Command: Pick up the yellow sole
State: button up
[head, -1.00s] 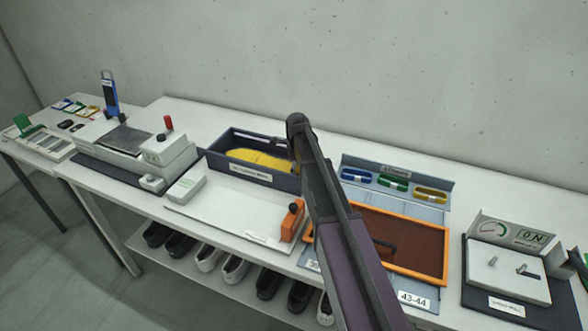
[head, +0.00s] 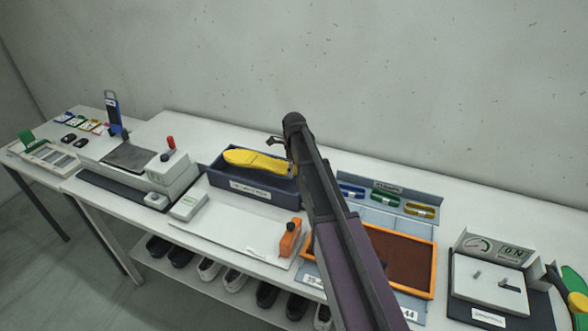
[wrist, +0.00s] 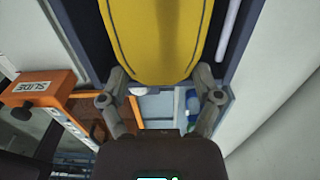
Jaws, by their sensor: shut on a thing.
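The yellow sole (head: 250,159) is held in the air above the dark blue bin (head: 238,191), its long side reaching left from my gripper. In the wrist view the sole (wrist: 156,40) fills the top middle. My gripper (wrist: 160,78) is shut on the sole's near end, one finger on each side of it. In the head view my arm hides most of the gripper, with only a fingertip showing.
A white board with an orange block (head: 290,240) lies in front of the bin. Right of my arm is an orange-framed tray (head: 434,262); behind it, a rack (head: 388,186) holds coloured pieces.

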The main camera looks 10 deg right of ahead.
jog(key=shift+r+p, duration=0.3)
jog(key=shift+r, duration=0.35)
dwell(0.5)
notch_tip(320, 180, up, 9)
jog(key=p, duration=0.9)
jog(key=shift+f, duration=0.2)
jog(key=shift+s, duration=0.1)
